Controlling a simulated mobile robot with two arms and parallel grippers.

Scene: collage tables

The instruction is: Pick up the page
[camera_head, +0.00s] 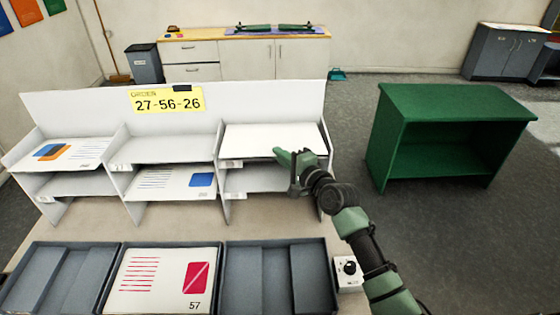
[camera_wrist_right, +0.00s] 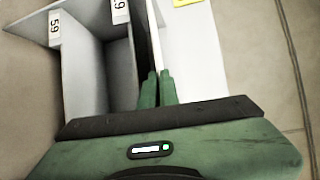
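A blank-looking white page (camera_head: 262,137) is in the top right compartment of the white shelf. It appears raised a little above the compartment floor. My right gripper (camera_head: 280,153) is at its front edge. In the right wrist view, the two green fingers of the right gripper (camera_wrist_right: 158,82) are close together, with the edge of the white page (camera_wrist_right: 195,55) running to them. The contact is small and partly hidden. My left gripper is not in view.
A page with blue and orange (camera_head: 62,152) lies top left, and one with a blue patch (camera_head: 170,183) lower middle. In front are grey trays (camera_head: 262,280) and a page marked 57 (camera_head: 160,278). A yellow order sign (camera_head: 166,99) is behind. A green cabinet (camera_head: 450,105) stands at right.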

